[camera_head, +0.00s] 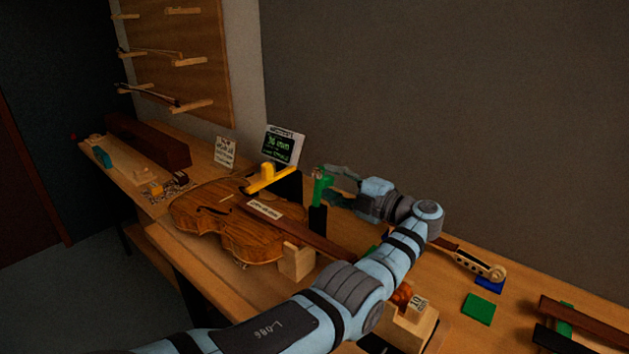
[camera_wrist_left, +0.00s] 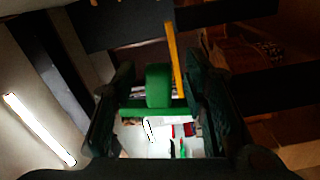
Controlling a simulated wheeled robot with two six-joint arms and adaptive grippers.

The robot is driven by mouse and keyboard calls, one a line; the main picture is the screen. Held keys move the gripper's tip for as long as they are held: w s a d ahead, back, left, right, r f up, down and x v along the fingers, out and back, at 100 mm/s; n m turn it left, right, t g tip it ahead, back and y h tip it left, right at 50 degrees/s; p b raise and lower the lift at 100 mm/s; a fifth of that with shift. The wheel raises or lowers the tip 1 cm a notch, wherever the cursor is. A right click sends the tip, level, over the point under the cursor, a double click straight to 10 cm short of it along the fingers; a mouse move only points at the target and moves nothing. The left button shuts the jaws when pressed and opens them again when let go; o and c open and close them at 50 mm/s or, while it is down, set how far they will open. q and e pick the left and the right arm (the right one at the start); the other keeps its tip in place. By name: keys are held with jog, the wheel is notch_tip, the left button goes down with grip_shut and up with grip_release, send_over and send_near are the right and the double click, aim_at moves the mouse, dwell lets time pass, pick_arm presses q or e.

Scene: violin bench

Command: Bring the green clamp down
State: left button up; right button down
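The green clamp (camera_head: 320,188) stands upright on a black post right of the violin body (camera_head: 235,230). My left gripper (camera_head: 338,184) reaches it from the right, level with its upper part, fingers spread. In the left wrist view the clamp's green block (camera_wrist_left: 158,86) stands between the two fingers of my left gripper (camera_wrist_left: 160,97), with a gap on each side. A green bar below the block spans nearly from finger to finger; I cannot tell whether it touches them. A yellow clamp (camera_head: 267,178) sits above the violin. My right gripper is out of view.
A small screen (camera_head: 283,146) and a paper card (camera_head: 225,152) stand behind the violin. The violin's neck passes under my left arm to the scroll (camera_head: 492,270). A green square (camera_head: 479,308) lies at the right. A dark grey wall rises behind the bench.

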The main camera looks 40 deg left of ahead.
pick_arm(q)
jog(key=shift+a, duration=0.4)
jog(key=shift+s+a, duration=0.15)
grip_shut()
